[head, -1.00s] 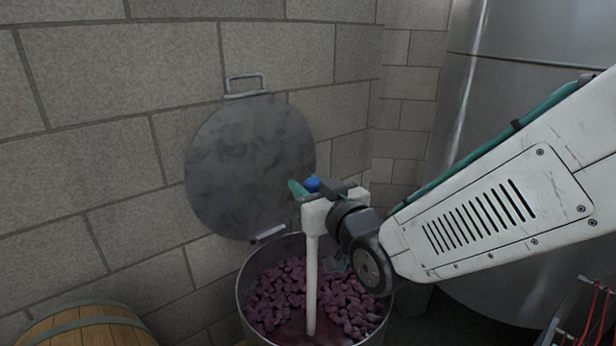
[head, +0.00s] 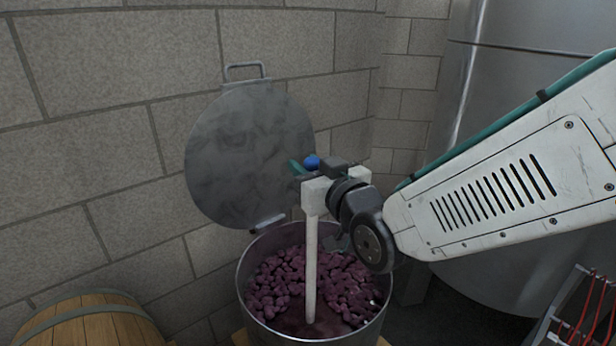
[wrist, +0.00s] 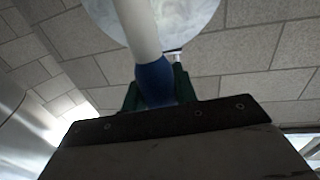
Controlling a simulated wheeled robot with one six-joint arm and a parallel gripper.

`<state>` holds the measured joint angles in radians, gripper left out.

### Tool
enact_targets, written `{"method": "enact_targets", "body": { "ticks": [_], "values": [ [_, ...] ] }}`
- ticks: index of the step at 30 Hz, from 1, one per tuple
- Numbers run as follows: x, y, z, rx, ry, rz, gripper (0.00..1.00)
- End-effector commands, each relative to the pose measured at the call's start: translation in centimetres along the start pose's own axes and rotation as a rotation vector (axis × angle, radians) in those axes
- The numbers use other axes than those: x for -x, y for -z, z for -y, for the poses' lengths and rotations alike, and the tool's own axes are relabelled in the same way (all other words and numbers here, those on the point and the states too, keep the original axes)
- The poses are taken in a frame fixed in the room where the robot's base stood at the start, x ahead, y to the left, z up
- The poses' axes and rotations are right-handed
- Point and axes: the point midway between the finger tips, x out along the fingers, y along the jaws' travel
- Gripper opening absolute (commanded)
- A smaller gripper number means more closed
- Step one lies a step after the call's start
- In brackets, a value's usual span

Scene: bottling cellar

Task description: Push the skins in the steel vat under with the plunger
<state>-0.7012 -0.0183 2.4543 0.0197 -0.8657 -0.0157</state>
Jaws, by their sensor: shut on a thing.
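The steel vat (head: 243,285) stands open at the bottom centre of the head view. Purple skins (head: 335,285) cover much of its surface, with a darker wet patch (head: 296,326) near the front. The plunger (head: 311,260) stands nearly upright in the vat; its white shaft runs down to the dark patch and its lower end is hidden. My gripper (head: 306,166) is above the vat, shut on the plunger near its blue part. The wrist view shows the blue part (wrist: 154,82) between the green fingers, with the white shaft running up the picture.
The round steel lid (head: 245,150) stands raised against the block wall behind the vat. A wooden barrel (head: 85,322) is at the lower left. A large steel tank (head: 510,110) stands at the right, and a rack with red cables (head: 585,315) at the lower right.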

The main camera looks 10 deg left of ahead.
Motion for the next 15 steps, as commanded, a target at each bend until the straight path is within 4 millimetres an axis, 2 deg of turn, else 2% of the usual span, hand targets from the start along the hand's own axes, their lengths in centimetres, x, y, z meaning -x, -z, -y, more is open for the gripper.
{"method": "enact_targets", "body": {
  "ticks": [15],
  "values": [
    [0.0,5.3,0.0,0.0,0.0,-0.005,0.03]
  ]
}}
